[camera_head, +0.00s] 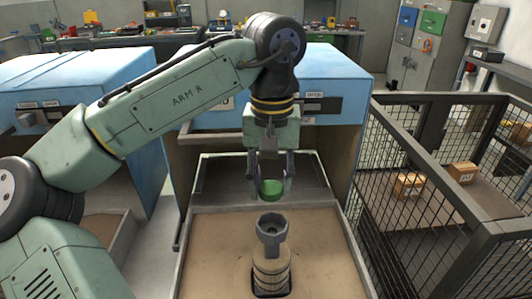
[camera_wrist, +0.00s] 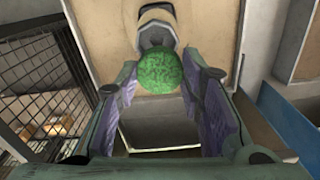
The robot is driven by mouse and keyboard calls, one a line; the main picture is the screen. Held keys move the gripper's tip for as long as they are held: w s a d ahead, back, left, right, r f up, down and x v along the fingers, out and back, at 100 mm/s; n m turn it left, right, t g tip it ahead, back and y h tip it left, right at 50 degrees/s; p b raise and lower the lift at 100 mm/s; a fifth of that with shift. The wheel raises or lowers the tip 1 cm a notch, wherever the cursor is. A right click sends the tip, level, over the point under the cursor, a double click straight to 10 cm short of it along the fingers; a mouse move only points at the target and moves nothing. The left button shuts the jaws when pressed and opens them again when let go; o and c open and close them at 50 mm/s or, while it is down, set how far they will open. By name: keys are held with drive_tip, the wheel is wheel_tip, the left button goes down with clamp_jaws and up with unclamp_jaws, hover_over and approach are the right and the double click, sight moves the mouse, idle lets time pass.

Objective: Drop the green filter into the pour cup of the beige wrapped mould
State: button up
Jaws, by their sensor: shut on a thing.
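The green filter (camera_head: 271,187) is a small round disc held between the fingertips of my gripper (camera_head: 271,190). In the wrist view the filter (camera_wrist: 160,70) has a rough, porous face, and the fingers of my gripper (camera_wrist: 160,88) press on its two sides. The beige wrapped mould (camera_head: 271,274) stands upright in the tray, with dark bands around it. Its grey pour cup (camera_head: 272,226) opens upward, below the filter in the head view and apart from it. In the wrist view the filter partly covers the pour cup (camera_wrist: 155,34).
The mould stands in a sand-coloured tray (camera_head: 208,245) with raised rims. A mesh cage (camera_head: 400,185) with cardboard boxes (camera_head: 408,185) is at the right. Blue cabinets (camera_head: 335,75) stand behind, and a workbench with tools lies farther back.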

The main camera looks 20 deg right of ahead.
drive_tip(key=shift+d+r, duration=0.25)
drive_tip(key=shift+r, duration=0.1)
drive_tip(key=shift+f+b, duration=0.5)
drive_tip(key=shift+f, duration=0.2)
drive_tip(key=b, duration=0.4)
hover_over(272, 231)
wheel_tip(272, 231, down, 4)
drive_tip(key=shift+f, duration=1.5)
drive_tip(key=shift+s, duration=0.1)
drive_tip(key=o, duration=0.9)
